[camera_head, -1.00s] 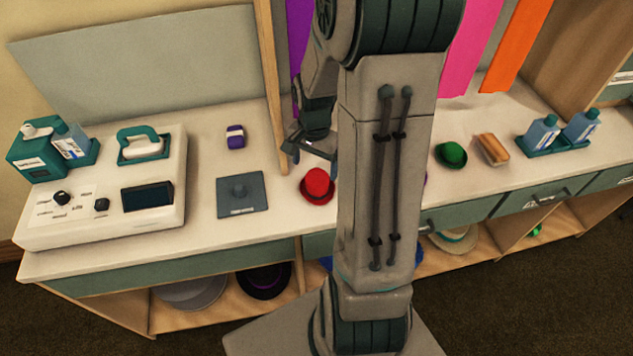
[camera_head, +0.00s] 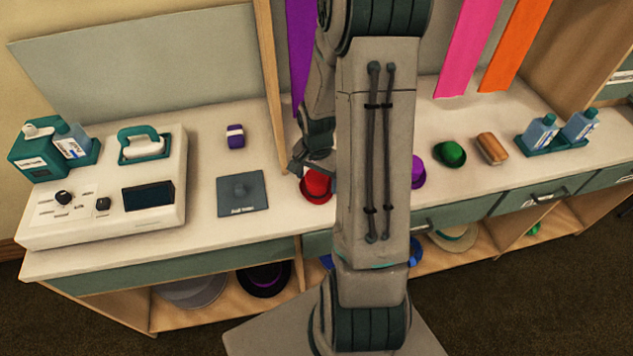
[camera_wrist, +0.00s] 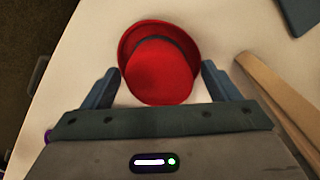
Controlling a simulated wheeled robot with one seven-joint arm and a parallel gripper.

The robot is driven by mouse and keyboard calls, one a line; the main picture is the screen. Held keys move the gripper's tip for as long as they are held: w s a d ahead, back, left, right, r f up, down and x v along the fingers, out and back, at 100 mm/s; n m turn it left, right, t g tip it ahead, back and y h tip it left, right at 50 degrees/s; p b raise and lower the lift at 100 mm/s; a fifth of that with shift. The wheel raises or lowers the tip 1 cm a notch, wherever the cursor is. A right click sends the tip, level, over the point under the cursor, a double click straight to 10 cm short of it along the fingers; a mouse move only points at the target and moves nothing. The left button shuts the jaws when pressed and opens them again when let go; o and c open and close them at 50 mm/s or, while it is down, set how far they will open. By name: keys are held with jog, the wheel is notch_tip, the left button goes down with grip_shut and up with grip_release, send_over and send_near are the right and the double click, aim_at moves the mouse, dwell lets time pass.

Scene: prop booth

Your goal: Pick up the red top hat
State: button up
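The red top hat (camera_head: 316,186) stands on the white counter, partly hidden behind my arm in the head view. In the wrist view the red hat (camera_wrist: 160,72) shows from above, crown toward the camera, with a dark band and a brim around it. My gripper (camera_wrist: 160,84) is open, one finger on each side of the crown, with gaps between the fingers and the crown. In the head view my gripper (camera_head: 312,166) hangs just above and partly in front of the hat. I cannot tell its exact height over the counter.
A wooden divider post (camera_head: 270,90) stands close left of my gripper. A purple hat (camera_head: 417,172) and a green hat (camera_head: 450,154) sit to the right. A grey plate (camera_head: 242,193) lies to the left. Bare counter surrounds the red hat.

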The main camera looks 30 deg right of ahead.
jog(key=c, duration=0.9)
jog(key=shift+o, duration=0.2)
jog(key=shift+r, duration=0.15)
